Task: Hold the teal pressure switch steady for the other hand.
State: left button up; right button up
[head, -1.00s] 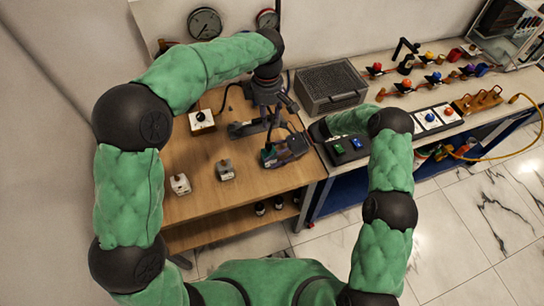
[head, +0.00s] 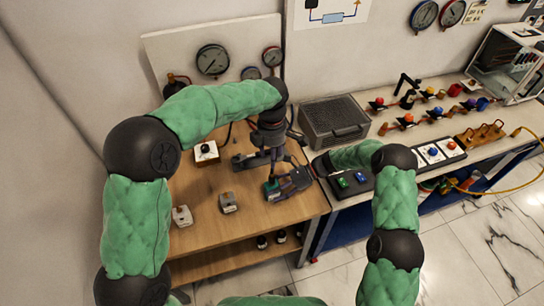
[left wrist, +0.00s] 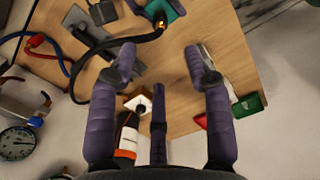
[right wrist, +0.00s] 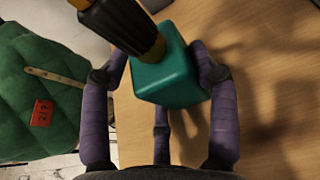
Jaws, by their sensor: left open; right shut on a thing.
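The teal pressure switch (right wrist: 170,82) is a block with a brass fitting (right wrist: 154,48) on top and a black, gold-banded cylindrical part above it. My right gripper (right wrist: 158,72) is shut on the block, one finger on each side. In the head view the switch (head: 271,187) is held low over the wooden bench by my right gripper (head: 283,183). My left gripper (left wrist: 160,58) is open and points down over the bench, with nothing between its fingertips. The switch (left wrist: 172,10) shows partly at the top of the left wrist view, beyond the fingertips, near a black hose (left wrist: 98,48).
A white-topped box with a black knob (head: 205,151) and two small grey blocks (head: 182,215) (head: 228,203) stand on the wooden bench (head: 235,235). A mesh-topped tray (head: 335,120) and a panel with green and blue buttons (head: 350,182) lie right. Gauges (head: 213,60) hang behind.

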aim_at(272, 173)
pick_arm(q)
jog(key=shift+f+n, duration=0.35)
jog(key=shift+n, duration=0.15)
jog(key=shift+f, duration=0.3)
notch_tip(272, 173, down, 11)
jog(key=shift+f, duration=0.15)
grip_shut()
